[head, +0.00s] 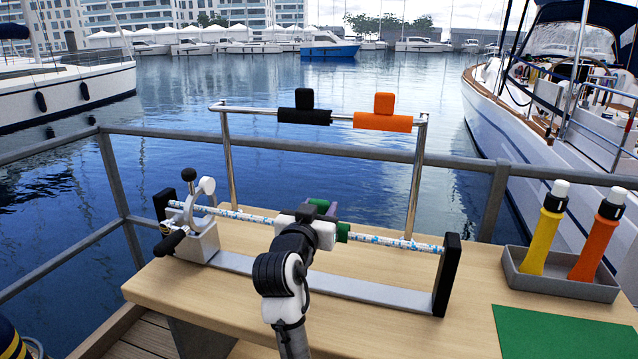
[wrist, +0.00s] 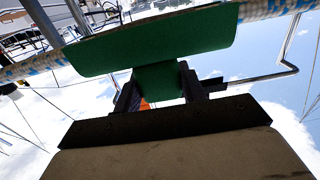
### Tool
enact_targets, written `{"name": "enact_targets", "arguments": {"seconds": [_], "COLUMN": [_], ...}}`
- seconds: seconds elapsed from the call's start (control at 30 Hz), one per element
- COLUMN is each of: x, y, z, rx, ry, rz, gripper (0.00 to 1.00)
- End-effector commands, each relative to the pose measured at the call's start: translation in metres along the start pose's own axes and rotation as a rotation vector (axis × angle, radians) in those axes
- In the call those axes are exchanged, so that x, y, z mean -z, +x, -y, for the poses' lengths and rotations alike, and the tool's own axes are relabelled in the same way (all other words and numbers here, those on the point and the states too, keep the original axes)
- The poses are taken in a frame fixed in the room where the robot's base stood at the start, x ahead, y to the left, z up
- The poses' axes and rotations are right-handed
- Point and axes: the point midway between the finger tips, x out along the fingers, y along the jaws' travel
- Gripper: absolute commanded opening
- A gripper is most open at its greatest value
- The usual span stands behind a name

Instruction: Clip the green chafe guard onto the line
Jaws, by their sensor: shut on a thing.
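The green chafe guard (wrist: 150,45) is a half-round sleeve with a square tab. In the wrist view, my gripper (wrist: 159,88) is shut on the tab between its two dark fingers. The white line with blue flecks (wrist: 270,8) shows at both ends of the guard, and the guard hides the stretch between. I cannot tell whether it is clipped around the line or only against it. In the head view, my gripper (head: 320,212) is over the middle of the line (head: 395,241) and hides most of the guard (head: 343,232).
A black guard (head: 303,115) and an orange guard (head: 383,121) hang on the metal rail behind. Black end posts (head: 447,275) stand on the wooden table. A winch-like fitting (head: 200,235) is at left. A grey tray (head: 560,287) holds yellow and orange bottles by a green mat (head: 565,335).

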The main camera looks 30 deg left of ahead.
Motion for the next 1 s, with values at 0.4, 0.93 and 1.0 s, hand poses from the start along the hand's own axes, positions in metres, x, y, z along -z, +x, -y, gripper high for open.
{"name": "enact_targets", "arguments": {"seconds": [0.4,0.93,1.0], "x": [-0.002,-0.012,-0.012], "y": [0.0,0.0,0.0], "z": [0.0,0.0,0.0], "rx": [0.0,0.0,0.0], "ry": [0.0,0.0,0.0], "rz": [-0.001,-0.001,0.0], "gripper": [0.15,0.5,0.59]}}
